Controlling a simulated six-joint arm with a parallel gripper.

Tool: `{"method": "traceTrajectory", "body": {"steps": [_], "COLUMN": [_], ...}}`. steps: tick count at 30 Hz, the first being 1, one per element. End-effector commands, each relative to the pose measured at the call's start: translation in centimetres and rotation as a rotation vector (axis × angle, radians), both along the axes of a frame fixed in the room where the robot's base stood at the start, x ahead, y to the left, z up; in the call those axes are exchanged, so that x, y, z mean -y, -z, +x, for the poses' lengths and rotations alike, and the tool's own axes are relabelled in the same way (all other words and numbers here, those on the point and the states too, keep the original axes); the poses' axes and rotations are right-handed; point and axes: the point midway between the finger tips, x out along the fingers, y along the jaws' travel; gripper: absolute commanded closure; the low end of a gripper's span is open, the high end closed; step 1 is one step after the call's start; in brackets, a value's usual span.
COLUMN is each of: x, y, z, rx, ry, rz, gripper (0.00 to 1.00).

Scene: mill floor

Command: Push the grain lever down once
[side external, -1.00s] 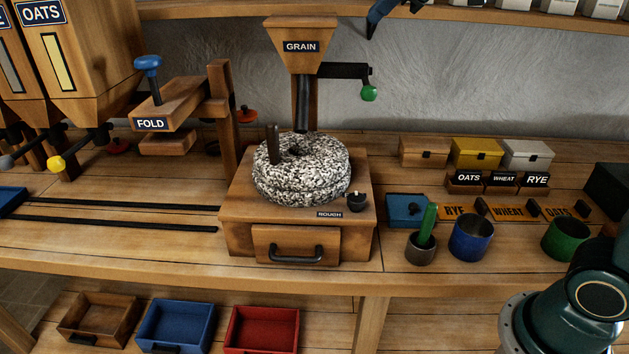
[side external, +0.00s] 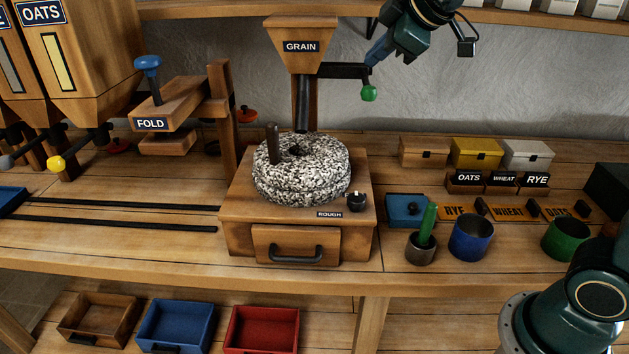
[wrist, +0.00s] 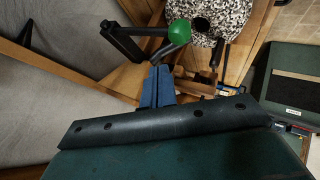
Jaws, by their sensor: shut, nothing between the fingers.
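The grain lever (side external: 345,71) is a black bar sticking out to the right of the wooden GRAIN hopper (side external: 300,28), with a green knob (side external: 369,93) hanging at its end. The bar lies about level. My gripper (side external: 371,61) has blue fingers that are shut and empty. Its tips are at the lever's outer end, just above the green knob in the side view. I cannot tell whether they touch the lever. In the wrist view the closed fingertips (wrist: 160,68) point toward the black lever (wrist: 125,40), with the green knob (wrist: 180,32) just beyond them.
Below the hopper stands a speckled millstone (side external: 303,170) on a wooden base with a drawer (side external: 297,245). To the right are several small boxes, cups and a green-handled tool (side external: 428,222). The FOLD press (side external: 170,105) stands left. A shelf (side external: 530,16) runs above.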

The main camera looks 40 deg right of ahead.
Motion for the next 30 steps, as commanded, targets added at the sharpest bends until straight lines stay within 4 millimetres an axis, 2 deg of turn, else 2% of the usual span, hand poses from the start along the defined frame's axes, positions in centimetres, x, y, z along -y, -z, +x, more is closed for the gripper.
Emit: {"method": "traceTrajectory", "body": {"steps": [9, 30], "x": [0.0, 0.0], "y": [1.6, 1.7], "z": [0.0, 0.0], "rx": [0.0, 0.0], "ry": [0.0, 0.0], "rz": [0.0, 0.0], "gripper": [1.0, 1.0]}}
